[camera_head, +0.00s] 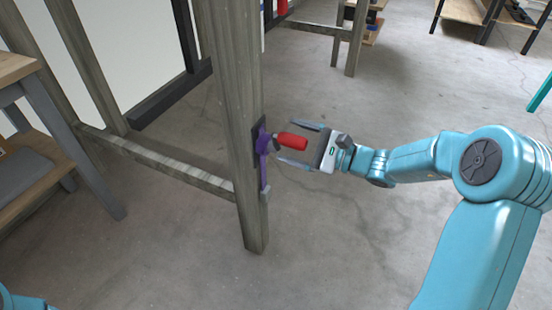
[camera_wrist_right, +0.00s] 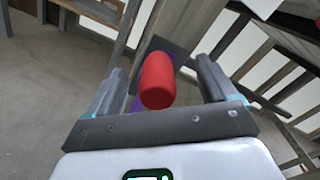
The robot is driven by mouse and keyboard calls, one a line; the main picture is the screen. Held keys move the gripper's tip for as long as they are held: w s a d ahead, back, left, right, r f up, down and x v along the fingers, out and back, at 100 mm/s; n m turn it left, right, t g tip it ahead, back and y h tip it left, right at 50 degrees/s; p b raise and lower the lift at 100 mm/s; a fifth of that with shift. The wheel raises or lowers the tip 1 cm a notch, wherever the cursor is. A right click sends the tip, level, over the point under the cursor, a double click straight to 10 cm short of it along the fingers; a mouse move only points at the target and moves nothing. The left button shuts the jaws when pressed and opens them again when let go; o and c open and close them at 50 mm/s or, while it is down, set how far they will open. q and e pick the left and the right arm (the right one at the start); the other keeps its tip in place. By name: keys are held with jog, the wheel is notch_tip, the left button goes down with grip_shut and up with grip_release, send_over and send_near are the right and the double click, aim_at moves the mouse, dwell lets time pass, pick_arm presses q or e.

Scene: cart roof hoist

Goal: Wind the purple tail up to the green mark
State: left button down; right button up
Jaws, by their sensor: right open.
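A purple winch (camera_head: 262,141) is fixed on a dark plate on the wooden post (camera_head: 238,120). Its red handle (camera_head: 291,141) sticks out to the right. The purple tail (camera_head: 263,176) hangs down along the post to a small grey piece (camera_head: 264,194) near the post's foot. My right gripper (camera_head: 305,144) is open, its fingers on either side of the red handle's end. In the right wrist view, the red handle (camera_wrist_right: 157,80) stands between the open fingers, with gaps at both sides. I cannot make out a green mark. Only a bit of my left arm shows at the bottom left corner.
A wooden crossbar (camera_head: 155,160) joins the post to another post at the left. Another wooden frame (camera_head: 340,35) stands behind. The concrete floor (camera_head: 340,240) is clear in front and to the right.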

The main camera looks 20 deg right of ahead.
jog(key=v, duration=0.8)
jog(key=shift+s+d, duration=0.25)
jog(key=s+a+f+n+g+h, duration=0.3)
jog(key=s+a+f+n+g, duration=0.3)
jog(key=f, duration=0.6)
jog(key=s+a+f+n+g+h, duration=0.25)
jog(key=s+a+f+n, duration=0.4)
jog(key=f, duration=0.45)
jog(key=s+a+f+n+g+h, duration=0.2)
jog(key=s+a+f+n+g, duration=0.5)
jog(key=f, duration=0.5)
notch_tip(320, 180, up, 33)
jog(key=a+m+t+p, duration=0.1)
jog(key=t+p, duration=0.1)
jog(key=p, duration=3)
jog(key=shift+w+a+f+p, duration=0.15)
jog(key=shift+w+f+p, duration=0.1)
jog(key=shift+w+p, duration=0.1)
